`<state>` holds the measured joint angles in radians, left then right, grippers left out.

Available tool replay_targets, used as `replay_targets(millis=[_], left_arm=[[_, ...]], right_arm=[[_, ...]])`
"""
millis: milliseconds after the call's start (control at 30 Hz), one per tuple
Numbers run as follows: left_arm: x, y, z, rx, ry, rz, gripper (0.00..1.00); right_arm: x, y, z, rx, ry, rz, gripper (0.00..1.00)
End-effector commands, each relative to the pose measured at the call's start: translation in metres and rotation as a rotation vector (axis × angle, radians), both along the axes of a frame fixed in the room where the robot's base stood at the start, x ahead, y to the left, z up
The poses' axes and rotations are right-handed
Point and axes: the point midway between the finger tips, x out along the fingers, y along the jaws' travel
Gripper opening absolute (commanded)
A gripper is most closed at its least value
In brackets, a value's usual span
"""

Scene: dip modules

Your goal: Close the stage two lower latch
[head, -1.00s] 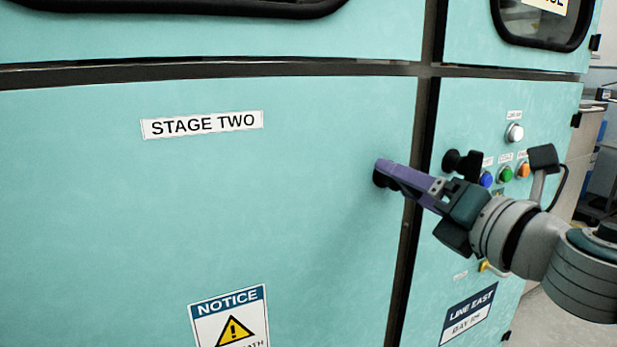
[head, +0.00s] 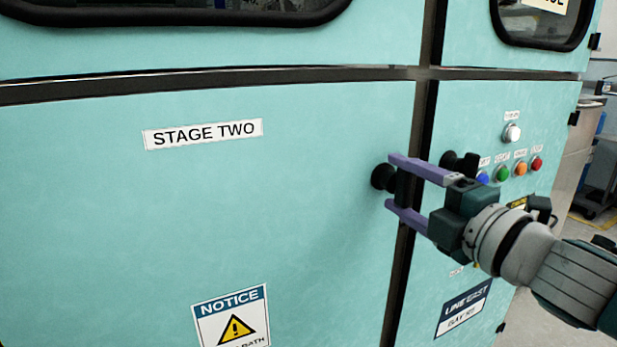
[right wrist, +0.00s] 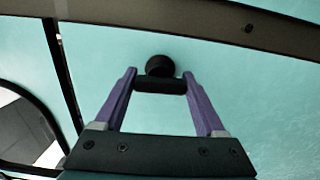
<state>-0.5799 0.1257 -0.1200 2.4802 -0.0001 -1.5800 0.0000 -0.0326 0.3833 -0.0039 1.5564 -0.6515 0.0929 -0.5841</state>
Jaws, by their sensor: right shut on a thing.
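The stage two lower latch is a black round knob (head: 383,177) with a short black bar handle (head: 403,187), at the right edge of the teal lower panel (head: 280,220) marked STAGE TWO. My right gripper (head: 390,182) has its purple fingers one above the other, shut on the ends of the bar, which stands about upright. In the right wrist view, the bar (right wrist: 160,86) spans between the two fingertips (right wrist: 160,80), with the round base (right wrist: 160,66) behind it. My left gripper is not in view.
A second black latch (head: 460,163) sits on the neighbouring panel, just behind my gripper. Coloured buttons (head: 503,174) are right of it. A dark vertical seam (head: 400,275) runs below the gripper. The panel left of the latch is clear.

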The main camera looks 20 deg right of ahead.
Motion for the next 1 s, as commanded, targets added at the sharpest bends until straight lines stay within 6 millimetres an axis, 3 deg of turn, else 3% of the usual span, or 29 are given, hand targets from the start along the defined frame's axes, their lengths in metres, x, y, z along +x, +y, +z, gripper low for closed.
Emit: replay_targets(millis=[667,700,900,1000], left_arm=[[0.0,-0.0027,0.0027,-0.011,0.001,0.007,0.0],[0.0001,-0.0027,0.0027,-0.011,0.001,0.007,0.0],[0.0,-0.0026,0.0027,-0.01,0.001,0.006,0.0],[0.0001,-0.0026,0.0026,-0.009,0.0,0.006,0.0]], right_arm=[[0.0001,0.0,0.0002,0.066,0.004,0.0,0.17],[0.0001,0.0,0.0002,0.067,0.004,0.0,0.75],[0.0001,0.0,0.0001,0.064,0.005,0.0,0.97],[0.0,0.0,0.0,0.063,0.005,0.0,1.0]])
